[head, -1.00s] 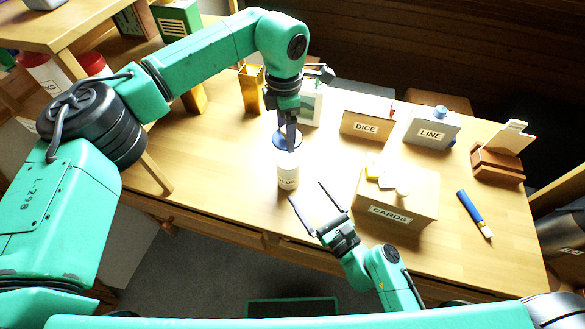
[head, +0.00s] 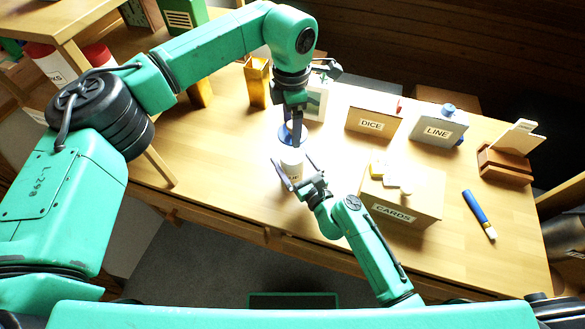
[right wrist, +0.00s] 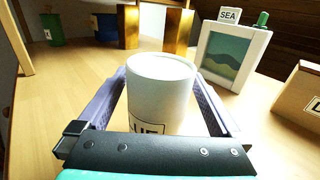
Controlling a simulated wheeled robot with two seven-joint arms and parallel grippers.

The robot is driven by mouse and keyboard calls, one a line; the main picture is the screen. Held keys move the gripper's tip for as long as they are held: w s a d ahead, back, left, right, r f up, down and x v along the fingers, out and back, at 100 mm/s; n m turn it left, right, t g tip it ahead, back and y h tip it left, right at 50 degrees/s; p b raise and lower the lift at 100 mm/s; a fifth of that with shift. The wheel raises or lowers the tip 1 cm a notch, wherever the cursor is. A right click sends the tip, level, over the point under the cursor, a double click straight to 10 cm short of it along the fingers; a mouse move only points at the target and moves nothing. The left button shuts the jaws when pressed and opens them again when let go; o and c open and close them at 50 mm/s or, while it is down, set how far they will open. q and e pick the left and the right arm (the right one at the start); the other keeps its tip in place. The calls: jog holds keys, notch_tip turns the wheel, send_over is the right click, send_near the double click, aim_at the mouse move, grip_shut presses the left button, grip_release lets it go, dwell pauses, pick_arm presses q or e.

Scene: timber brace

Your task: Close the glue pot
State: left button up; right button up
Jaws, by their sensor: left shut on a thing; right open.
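The glue pot (head: 291,160) is a white cylinder standing upright on the table, with nothing on top of it. In the right wrist view the pot (right wrist: 160,85) fills the middle, its label partly hidden by my gripper. My left gripper (head: 297,143) points down and is shut on a blue round lid (head: 284,137), just behind the pot in the head view. The lid is out of the right wrist view, so it appears held up in the air. My right gripper (head: 293,172) is open, with one finger on each side of the pot; contact is not clear.
A CARDS box (head: 415,208) stands right of the pot. A blue marker (head: 479,215) lies at the right. The table left of the pot is clear.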

pick_arm(q)
jog(key=shift+s, duration=0.1)
pick_arm(e)
jog(key=shift+s+r, duration=0.1)
jog(key=shift+c, duration=0.3)
grip_shut()
pick_arm(q)
send_over(292, 155)
jog(key=shift+a+f, duration=0.1)
jog(key=shift+f, duration=2.35)
jog(key=shift+f, duration=0.9)
jog(key=shift+f, duration=0.6)
jog(key=o, duration=1)
jog(key=shift+o, duration=0.2)
